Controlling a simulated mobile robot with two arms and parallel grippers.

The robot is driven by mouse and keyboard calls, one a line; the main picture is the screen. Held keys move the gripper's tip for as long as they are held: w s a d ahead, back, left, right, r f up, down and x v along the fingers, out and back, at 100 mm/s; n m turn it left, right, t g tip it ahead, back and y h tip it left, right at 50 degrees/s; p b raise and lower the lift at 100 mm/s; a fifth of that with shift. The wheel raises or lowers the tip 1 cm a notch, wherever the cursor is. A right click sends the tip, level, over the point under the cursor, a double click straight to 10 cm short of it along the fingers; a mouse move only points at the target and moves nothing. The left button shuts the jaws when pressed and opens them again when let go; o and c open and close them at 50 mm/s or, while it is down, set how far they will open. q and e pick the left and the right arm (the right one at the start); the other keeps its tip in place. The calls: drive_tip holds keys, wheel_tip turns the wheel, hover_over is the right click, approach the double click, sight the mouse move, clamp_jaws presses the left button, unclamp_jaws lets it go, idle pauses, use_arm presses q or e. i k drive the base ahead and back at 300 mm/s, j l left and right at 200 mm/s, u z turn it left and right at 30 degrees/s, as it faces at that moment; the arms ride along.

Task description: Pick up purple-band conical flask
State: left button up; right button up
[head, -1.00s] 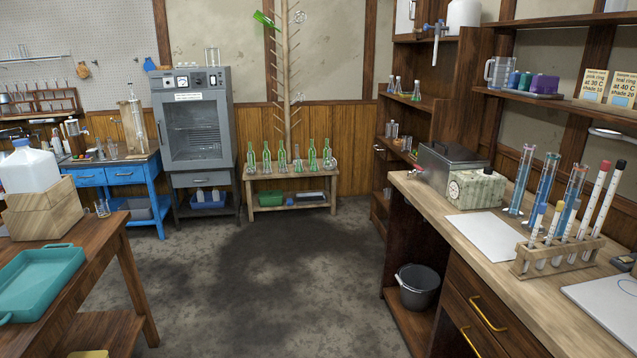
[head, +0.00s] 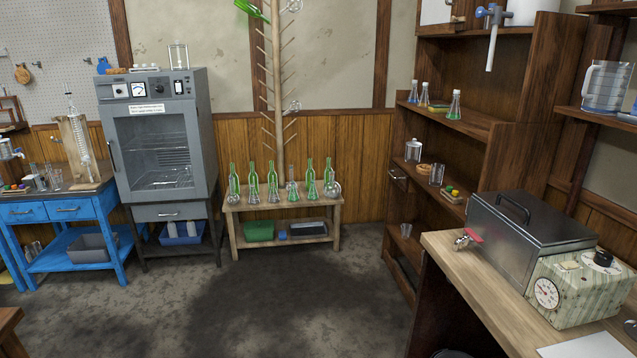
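Three small conical flasks stand on an upper shelf of the wooden shelving unit: one at the left (head: 413,93), one beside it (head: 424,96), and one nearer the front with green at its bottom (head: 455,106). The two left ones look bluish near the top. More small glass flasks (head: 274,195) stand among green bottles (head: 254,180) on the low bench. I cannot make out a purple band on any flask at this size. Neither of my grippers is in view.
A grey oven cabinet (head: 160,145) and a blue table (head: 62,235) stand at the left. A counter at the right holds a metal bath (head: 525,240) and a dial box (head: 575,290). The floor (head: 300,300) between is clear.

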sight(293, 196)
drive_tip(key=i, duration=4.15)
drive_tip(key=i+u, duration=0.15)
drive_tip(key=i, duration=0.35)
drive_tip(key=i+l+u, duration=0.15)
drive_tip(key=i, duration=0.35)
drive_tip(key=i+l+u, duration=0.15)
drive_tip(key=i, duration=0.35)
